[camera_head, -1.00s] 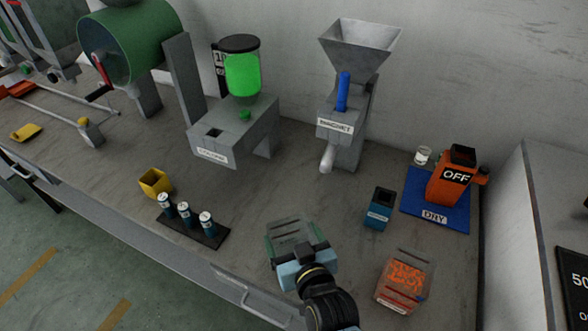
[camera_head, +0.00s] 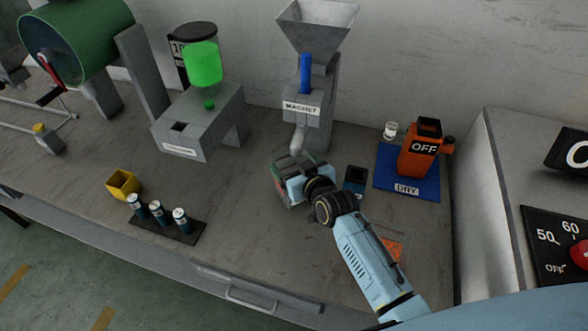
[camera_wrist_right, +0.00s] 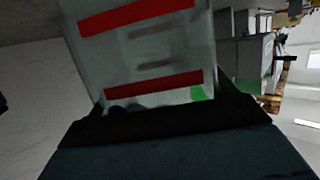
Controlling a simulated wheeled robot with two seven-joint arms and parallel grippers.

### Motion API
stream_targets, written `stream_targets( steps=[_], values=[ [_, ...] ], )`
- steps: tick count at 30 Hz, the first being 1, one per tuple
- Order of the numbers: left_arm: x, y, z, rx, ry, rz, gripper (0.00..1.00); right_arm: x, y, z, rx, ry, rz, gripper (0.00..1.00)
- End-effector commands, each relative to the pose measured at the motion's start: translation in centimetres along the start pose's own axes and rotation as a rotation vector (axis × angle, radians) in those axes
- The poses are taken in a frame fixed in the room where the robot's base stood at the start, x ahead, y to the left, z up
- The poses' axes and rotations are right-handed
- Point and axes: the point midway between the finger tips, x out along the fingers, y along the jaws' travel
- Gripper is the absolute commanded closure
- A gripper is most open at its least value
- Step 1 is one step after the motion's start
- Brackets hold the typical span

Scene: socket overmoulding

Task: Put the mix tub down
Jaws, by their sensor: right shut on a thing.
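The mix tub (camera_head: 282,172) is a clear, box-shaped tub, partly hidden in the head view by my right gripper (camera_head: 297,184). My right gripper is shut on it, just below the spout of the magnet hopper. I cannot tell whether the tub touches the bench. In the right wrist view the tub (camera_wrist_right: 140,55) fills the top middle, with red bands on its clear wall, between the fingers (camera_wrist_right: 165,105). My left gripper is not in view.
The magnet hopper (camera_head: 318,100) stands behind the tub. An orange-filled tub (camera_head: 392,248) is mostly behind my arm.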

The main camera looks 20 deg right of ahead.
Motion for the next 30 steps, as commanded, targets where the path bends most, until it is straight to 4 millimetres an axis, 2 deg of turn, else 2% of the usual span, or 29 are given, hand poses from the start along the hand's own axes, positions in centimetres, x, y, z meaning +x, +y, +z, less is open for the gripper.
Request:
stream_targets(
  steps=[1, 13, 14, 17, 26, 30],
  values=[
    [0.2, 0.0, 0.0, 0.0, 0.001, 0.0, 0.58, 0.1, -0.3, 1.1, 0.003, -0.01, -0.004, 0.52],
    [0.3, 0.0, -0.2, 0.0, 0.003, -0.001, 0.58, 0.2, -0.3, 1.5, 0.002, -0.006, -0.003, 0.52],
    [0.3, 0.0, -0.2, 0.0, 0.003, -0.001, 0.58, 0.2, -0.3, 1.5, 0.002, -0.007, -0.003, 0.14],
    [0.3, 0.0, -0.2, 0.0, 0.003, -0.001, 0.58, 0.2, -0.3, 1.5, 0.002, -0.007, -0.003, 0.01],
    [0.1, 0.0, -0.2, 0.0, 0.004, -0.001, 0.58, 0.0, -0.3, 1.1, 0.002, -0.006, -0.003, 0.0],
    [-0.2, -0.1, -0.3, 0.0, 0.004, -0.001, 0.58, -1.6, -0.3, 1.3, 0.002, -0.009, -0.003, 0.0]
  ],
)
